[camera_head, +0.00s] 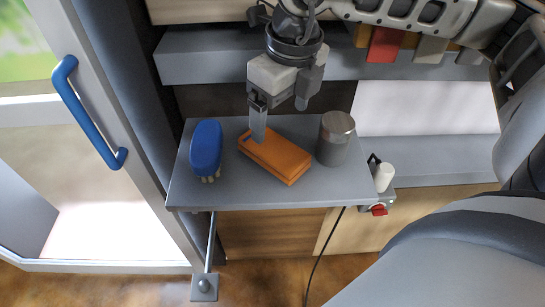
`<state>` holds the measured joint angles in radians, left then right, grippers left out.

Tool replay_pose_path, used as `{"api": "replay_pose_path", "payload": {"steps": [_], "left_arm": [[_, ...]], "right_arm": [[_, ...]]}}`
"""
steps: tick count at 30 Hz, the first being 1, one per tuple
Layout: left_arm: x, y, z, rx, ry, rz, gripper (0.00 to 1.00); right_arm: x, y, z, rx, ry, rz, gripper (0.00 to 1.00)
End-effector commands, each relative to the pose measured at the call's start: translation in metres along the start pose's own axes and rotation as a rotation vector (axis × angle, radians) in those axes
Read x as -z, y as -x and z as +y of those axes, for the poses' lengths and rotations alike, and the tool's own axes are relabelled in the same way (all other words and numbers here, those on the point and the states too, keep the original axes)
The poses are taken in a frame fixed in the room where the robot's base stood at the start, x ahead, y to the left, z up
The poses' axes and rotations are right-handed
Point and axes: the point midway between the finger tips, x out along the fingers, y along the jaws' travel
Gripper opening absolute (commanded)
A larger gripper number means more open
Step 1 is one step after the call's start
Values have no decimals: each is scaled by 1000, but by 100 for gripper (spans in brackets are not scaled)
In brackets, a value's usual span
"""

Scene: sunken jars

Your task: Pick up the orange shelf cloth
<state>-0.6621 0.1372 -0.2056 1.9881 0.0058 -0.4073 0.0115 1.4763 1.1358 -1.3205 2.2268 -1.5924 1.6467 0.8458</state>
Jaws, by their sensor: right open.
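The orange shelf cloth (277,157) lies folded on a small grey shelf (235,190), between a blue brush and a metal cylinder. My right gripper (279,121) comes down from above over the cloth's back edge and is open. Its left finger overlaps the back left corner of the cloth in the picture; I cannot tell whether it touches. The other finger is behind the cloth and higher in the picture. My left gripper is not in view.
The blue brush (206,146) stands left of the cloth, and the metal cylinder (336,138) is close on its right. A glazed door with a blue handle (88,112) is at left. The shelf's front strip is bare.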

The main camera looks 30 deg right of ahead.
Motion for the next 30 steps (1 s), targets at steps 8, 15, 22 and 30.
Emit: {"api": "replay_pose_path", "payload": {"steps": [8, 15, 22, 30], "left_arm": [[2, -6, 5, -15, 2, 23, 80], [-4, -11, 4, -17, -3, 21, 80], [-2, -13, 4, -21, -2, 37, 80], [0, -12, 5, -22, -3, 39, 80]], "right_arm": [[0, -30, 0, 0, 1, -1, 85], [-3, -62, 2, 1, 1, 0, 85], [-3, -81, 2, -1, 0, -2, 85], [-3, -80, 2, -1, 0, -2, 68]]}}
